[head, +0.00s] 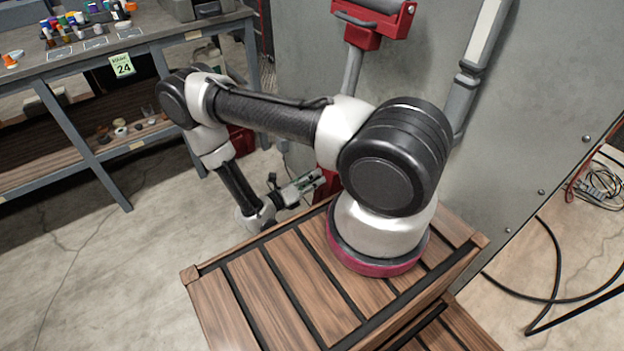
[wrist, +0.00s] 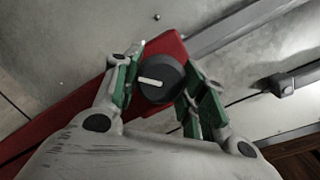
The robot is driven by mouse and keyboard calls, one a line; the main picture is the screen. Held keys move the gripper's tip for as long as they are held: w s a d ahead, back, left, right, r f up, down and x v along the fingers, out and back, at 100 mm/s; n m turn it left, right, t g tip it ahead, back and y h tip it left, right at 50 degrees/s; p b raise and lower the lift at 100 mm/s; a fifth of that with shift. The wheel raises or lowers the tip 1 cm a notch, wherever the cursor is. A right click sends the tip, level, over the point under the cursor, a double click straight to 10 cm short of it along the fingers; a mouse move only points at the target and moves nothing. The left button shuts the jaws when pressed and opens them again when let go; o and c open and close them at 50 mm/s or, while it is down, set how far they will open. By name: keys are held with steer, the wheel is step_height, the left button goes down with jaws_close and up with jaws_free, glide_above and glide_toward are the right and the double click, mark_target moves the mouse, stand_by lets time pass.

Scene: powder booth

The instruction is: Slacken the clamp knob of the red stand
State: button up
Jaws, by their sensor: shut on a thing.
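In the wrist view, the clamp knob (wrist: 158,84) is a round black disc with a white bar across its face. It sits against the red stand (wrist: 60,122), whose red arm runs diagonally behind it. My gripper (wrist: 156,92) has its green-padded fingers on either side of the knob and is shut on it. The white bar lies nearly level in the picture. In the head view, the red stand (head: 372,38) rises behind my arm, with a red head and a grey post. My gripper (head: 318,180) reaches the stand low down there, and the knob is hidden.
A grey workbench (head: 150,38) with small coloured bottles and a green tag (head: 122,66) stands at the left. A large grey panel (head: 530,90) is close behind the stand. Black cables (head: 556,270) lie on the floor at right. The floor at left is clear.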

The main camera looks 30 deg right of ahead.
steer(key=n+y, duration=0.1)
steer(key=n, duration=0.5)
steer(key=shift+t, duration=0.4)
steer(key=n, duration=0.5)
steer(key=shift+r+n+y, duration=0.1)
steer(key=shift+n+y, duration=0.2)
steer(key=shift+y, duration=0.1)
steer(key=o, duration=1)
steer(key=shift+o, duration=0.2)
steer(key=v, duration=1.2)
